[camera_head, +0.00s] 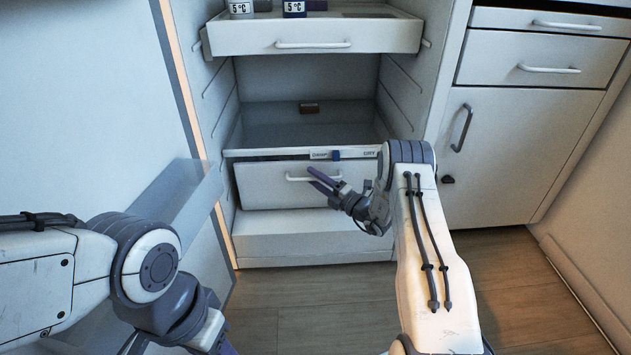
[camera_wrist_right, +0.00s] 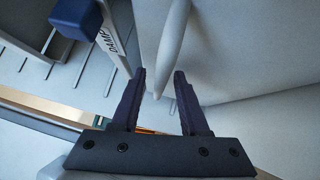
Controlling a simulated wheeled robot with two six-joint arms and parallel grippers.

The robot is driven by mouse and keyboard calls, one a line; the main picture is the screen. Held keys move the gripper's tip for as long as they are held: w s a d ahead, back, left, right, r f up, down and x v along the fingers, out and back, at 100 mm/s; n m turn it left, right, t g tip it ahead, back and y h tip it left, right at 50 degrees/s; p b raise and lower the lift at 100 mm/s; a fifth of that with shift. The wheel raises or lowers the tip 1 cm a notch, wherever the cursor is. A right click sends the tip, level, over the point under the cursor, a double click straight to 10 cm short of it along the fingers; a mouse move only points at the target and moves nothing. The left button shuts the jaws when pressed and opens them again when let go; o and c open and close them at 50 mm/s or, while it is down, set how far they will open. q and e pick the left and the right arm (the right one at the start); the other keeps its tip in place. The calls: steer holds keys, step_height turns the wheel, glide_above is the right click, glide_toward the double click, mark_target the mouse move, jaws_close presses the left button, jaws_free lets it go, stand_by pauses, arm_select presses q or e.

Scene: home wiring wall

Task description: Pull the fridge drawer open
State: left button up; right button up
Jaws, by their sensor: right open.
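The fridge's lower drawer (camera_head: 262,188) has a plain white front and looks closed. Its white bar handle (camera_head: 298,179) runs across the upper part of the front. My right gripper (camera_head: 318,180) is at the handle's right part, with its dark fingers hiding that end. In the right wrist view the open fingers (camera_wrist_right: 160,78) point at the handle (camera_wrist_right: 173,45), whose near end appears between or just beyond the fingertips; I cannot tell whether they touch it. My left gripper (camera_head: 215,343) is at the bottom edge, away from the drawer, its fingertips cut off.
Above the drawer is a DAMP/DRY strip (camera_head: 360,153) with a blue slider (camera_head: 335,155), also seen in the wrist view (camera_wrist_right: 75,18). An upper fridge drawer (camera_head: 262,37) juts out higher up. White cabinets (camera_head: 520,140) stand right. Wooden floor (camera_head: 300,310) is clear in front.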

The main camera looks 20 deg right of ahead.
jaws_close()
stand_by(1.4)
